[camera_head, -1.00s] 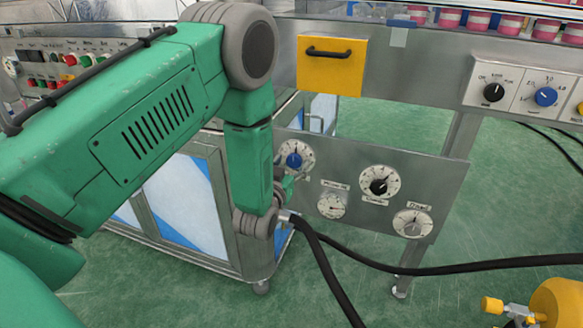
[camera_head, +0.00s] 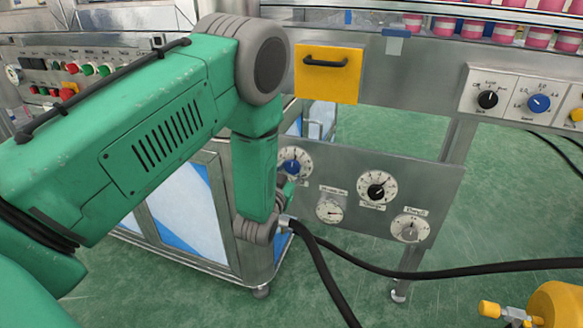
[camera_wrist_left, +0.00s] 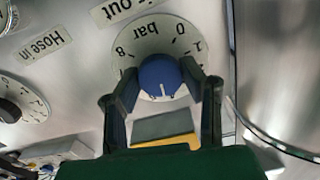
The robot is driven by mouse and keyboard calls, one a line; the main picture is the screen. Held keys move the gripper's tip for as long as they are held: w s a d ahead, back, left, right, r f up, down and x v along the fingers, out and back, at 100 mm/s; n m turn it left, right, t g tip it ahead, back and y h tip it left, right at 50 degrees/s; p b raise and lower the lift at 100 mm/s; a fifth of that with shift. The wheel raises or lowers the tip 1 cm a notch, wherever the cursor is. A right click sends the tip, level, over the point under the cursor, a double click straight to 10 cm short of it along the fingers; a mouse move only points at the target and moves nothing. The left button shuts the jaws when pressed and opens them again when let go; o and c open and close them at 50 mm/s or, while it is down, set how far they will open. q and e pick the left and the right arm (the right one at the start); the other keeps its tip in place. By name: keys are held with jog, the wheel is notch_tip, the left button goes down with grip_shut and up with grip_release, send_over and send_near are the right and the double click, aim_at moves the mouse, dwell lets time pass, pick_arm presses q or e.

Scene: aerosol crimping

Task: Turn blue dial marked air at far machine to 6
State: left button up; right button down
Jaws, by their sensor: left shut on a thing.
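The blue dial (camera_head: 292,166) sits on a round white scale at the upper left of the grey panel under the bench. In the left wrist view the blue dial (camera_wrist_left: 160,78) appears upside down, with "bar", 8, 0 and 1 readable on its scale. Its white pointer line faces down in that picture. My left gripper (camera_wrist_left: 161,88) is shut on the blue dial, one finger on each side. In the head view my left gripper (camera_head: 287,190) is partly hidden behind my green wrist. My right gripper is not in view.
The panel (camera_head: 340,160) also carries a black dial (camera_head: 376,191), a gauge (camera_head: 330,209) and a grey dial (camera_head: 410,228). Another blue dial (camera_head: 539,103) is on the upper right bench front. A black hose (camera_head: 450,270) runs below the panel.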

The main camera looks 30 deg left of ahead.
pick_arm(q)
jog(key=m+p, duration=0.1)
jog(key=m, duration=0.1)
jog(key=shift+d+m+p, duration=0.1)
jog(key=shift+m+p, duration=0.2)
jog(key=m+p, duration=0.1)
jog(key=m, duration=0.1)
jog(key=shift+m, duration=0.4)
jog(key=m+p, duration=0.1)
jog(key=m, duration=0.1)
jog(key=shift+f+m, duration=0.15)
jog(key=shift+m, duration=0.15)
jog(key=shift+s+f+m+p, duration=0.1)
jog(key=shift+m+p, duration=0.2)
jog(key=shift+m, duration=1.5)
jog(key=o, duration=1.1)
jog(key=shift+o, duration=0.2)
jog(key=v, duration=1.1)
jog(key=shift+s, duration=0.4)
